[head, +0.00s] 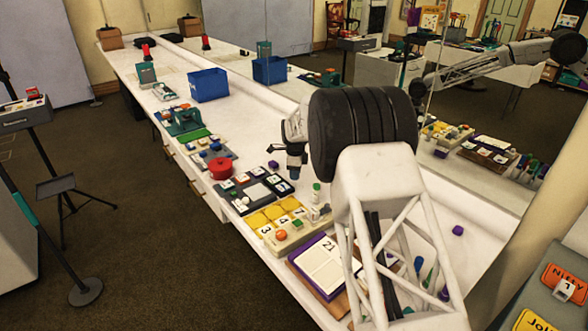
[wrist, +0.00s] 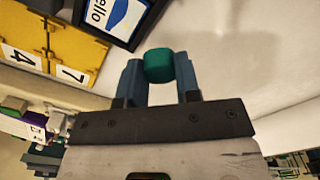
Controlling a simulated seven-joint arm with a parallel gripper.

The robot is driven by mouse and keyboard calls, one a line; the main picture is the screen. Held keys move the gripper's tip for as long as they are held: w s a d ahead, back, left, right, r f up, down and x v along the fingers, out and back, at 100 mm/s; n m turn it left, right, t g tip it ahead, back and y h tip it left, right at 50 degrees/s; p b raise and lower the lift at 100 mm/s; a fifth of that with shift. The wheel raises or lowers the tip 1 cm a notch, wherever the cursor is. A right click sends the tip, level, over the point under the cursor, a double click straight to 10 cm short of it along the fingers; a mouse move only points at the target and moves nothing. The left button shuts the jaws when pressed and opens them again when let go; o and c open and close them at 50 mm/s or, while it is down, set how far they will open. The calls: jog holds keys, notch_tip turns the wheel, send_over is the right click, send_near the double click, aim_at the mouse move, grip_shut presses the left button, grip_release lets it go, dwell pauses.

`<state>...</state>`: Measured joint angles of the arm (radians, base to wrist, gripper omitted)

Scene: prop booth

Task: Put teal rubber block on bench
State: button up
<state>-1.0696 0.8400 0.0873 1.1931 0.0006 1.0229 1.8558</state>
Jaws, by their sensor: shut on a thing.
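The teal rubber block (wrist: 159,66) sits between the two blue-grey fingers of my gripper (wrist: 159,82) in the wrist view. My gripper is shut on it. In the head view my gripper (head: 294,172) points down over the white bench (head: 232,127), to the right of the dark tray of tiles. I cannot make out the block in the head view. How far it is above the bench is not clear. In the wrist view the pale bench top (wrist: 232,50) shows behind and to the right of the block.
A dark tray (head: 258,188), yellow number tiles (head: 264,219) and a red pot (head: 220,168) stand along the bench's left side. A small purple block (head: 273,164) lies near my gripper. A blue bin (head: 209,85) stands farther back. Bare bench lies between bin and gripper.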

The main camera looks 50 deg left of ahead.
jog(key=shift+s+d+r, duration=0.1)
jog(key=shift+s+d, duration=0.5)
jog(key=shift+d, duration=0.45)
jog(key=shift+s+d+r, duration=0.1)
jog(key=shift+s+d, duration=0.5)
jog(key=shift+d, duration=0.4)
jog(key=shift+s+d+r, duration=0.1)
jog(key=shift+s+d, duration=0.5)
jog(key=shift+d, duration=0.45)
jog(key=shift+r, duration=0.1)
jog(key=shift+w+d+r+n, duration=0.3)
jog(key=shift+w+d+r, duration=0.05)
jog(key=shift+r, duration=0.15)
jog(key=w+d+r+n, duration=0.2)
jog(key=d+r, duration=0.1)
jog(key=w+d+r+n, duration=0.1)
jog(key=r, duration=0.1)
jog(key=shift+w+d, duration=0.35)
jog(key=w+d+r+n, duration=0.3)
jog(key=d+r+n, duration=0.1)
jog(key=d, duration=0.5)
jog(key=w+d+r+n, duration=0.4)
jog(key=d+r, duration=0.3)
jog(key=d, duration=0.3)
jog(key=w+d+r+n, duration=0.3)
jog(key=d+r+n, duration=0.2)
jog(key=d, duration=0.5)
jog(key=shift+w+d+r, duration=0.2)
jog(key=shift+w+r, duration=0.1)
jog(key=shift+w, duration=0.05)
